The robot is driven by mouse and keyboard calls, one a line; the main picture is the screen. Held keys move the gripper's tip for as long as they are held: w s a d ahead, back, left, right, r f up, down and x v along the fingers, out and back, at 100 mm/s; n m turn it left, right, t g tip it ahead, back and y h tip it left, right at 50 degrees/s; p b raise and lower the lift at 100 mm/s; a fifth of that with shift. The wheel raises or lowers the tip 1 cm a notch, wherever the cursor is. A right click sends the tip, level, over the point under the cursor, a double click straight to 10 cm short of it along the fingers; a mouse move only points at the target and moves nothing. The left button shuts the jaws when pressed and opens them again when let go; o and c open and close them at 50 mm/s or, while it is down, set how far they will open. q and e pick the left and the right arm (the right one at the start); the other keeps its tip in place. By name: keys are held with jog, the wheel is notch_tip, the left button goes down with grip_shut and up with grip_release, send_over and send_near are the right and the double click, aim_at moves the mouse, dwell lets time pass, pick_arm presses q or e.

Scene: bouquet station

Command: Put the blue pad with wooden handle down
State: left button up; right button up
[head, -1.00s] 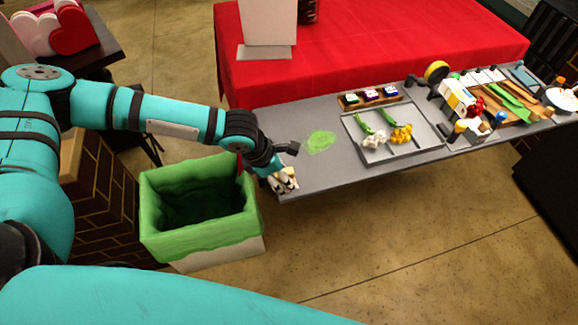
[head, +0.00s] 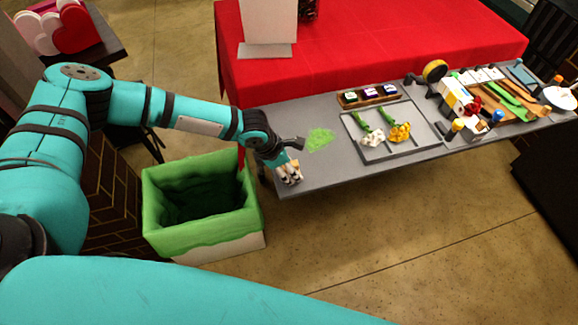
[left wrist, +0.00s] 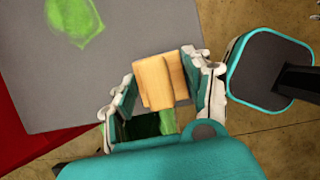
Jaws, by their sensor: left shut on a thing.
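My left gripper (head: 290,173) is at the near left corner of the grey table (head: 330,174). In the left wrist view, the left gripper (left wrist: 160,88) is shut on a pale wooden handle (left wrist: 158,82) between its two fingers. The blue pad itself is hidden; I cannot tell whether it touches the table. A bright green patch (head: 320,139) lies on the tabletop just right of the gripper, and it shows at the upper left of the left wrist view (left wrist: 75,18). My right gripper is not in view.
A green-lined bin (head: 203,236) stands below and left of the gripper. A grey tray (head: 385,153) with white and yellow flowers is farther right, with a small wooden rack (head: 369,97) behind it. Tools crowd the right end. Bare tabletop lies around the green patch.

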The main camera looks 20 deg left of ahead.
pick_arm(q)
jog(key=shift+f, duration=0.55)
jog(key=o, duration=1.1)
jog(key=shift+r, duration=0.2)
jog(key=v, duration=1.3)
jog(key=shift+d, duration=0.2)
jog(key=shift+w, duration=0.1)
